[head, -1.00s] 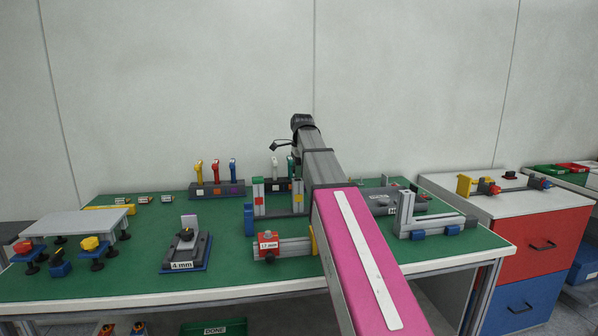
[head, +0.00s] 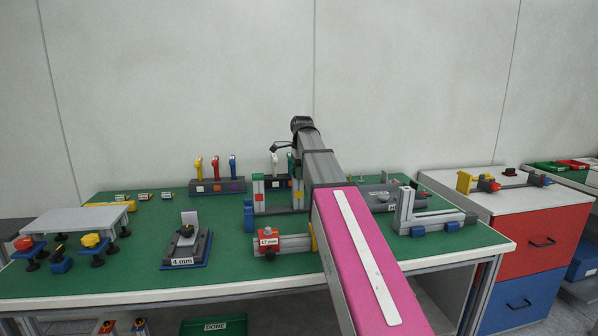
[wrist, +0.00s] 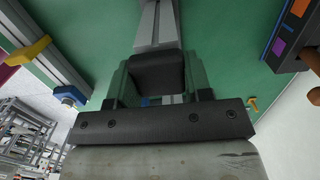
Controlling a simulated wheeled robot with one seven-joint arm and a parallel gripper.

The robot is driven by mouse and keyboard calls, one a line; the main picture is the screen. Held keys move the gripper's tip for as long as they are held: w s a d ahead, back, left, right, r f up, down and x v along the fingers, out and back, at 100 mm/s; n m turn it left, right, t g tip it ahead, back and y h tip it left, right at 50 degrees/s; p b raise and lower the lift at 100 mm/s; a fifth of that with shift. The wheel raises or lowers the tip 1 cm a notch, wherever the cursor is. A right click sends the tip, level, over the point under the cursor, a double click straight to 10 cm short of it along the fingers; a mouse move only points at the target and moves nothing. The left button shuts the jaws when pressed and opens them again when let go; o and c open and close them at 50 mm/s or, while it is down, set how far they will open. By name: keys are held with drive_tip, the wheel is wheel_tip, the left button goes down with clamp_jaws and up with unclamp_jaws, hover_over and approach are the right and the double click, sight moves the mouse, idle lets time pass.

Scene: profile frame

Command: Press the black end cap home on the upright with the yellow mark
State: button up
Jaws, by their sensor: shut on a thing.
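The black end cap (wrist: 157,72) is held between the green-padded fingers of my gripper (wrist: 157,88) in the wrist view. A grey slotted profile (wrist: 157,22) runs beyond the cap there. In the head view, the upright with the yellow mark (head: 298,194) stands just left of my arm. Another upright with a red mark (head: 258,196) and a green top stands to its left. My arm largely hides my gripper in the head view. Whether the cap touches the upright, or how deep it sits, I cannot tell.
A tool rack (head: 217,187) with coloured handles stands at the back. A red-ended clamp block (head: 268,243) lies in front of the uprights. An angled profile frame (head: 430,218) is on the right, a grey raised plate (head: 80,221) on the left.

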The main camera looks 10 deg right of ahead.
drive_tip(key=shift+f, duration=0.55)
drive_tip(key=o, duration=1)
drive_tip(key=shift+o, duration=0.2)
drive_tip(key=r, duration=1)
drive_tip(key=shift+d, duration=0.35)
drive_tip(key=shift+r, duration=0.4)
drive_tip(key=shift+s, duration=0.1)
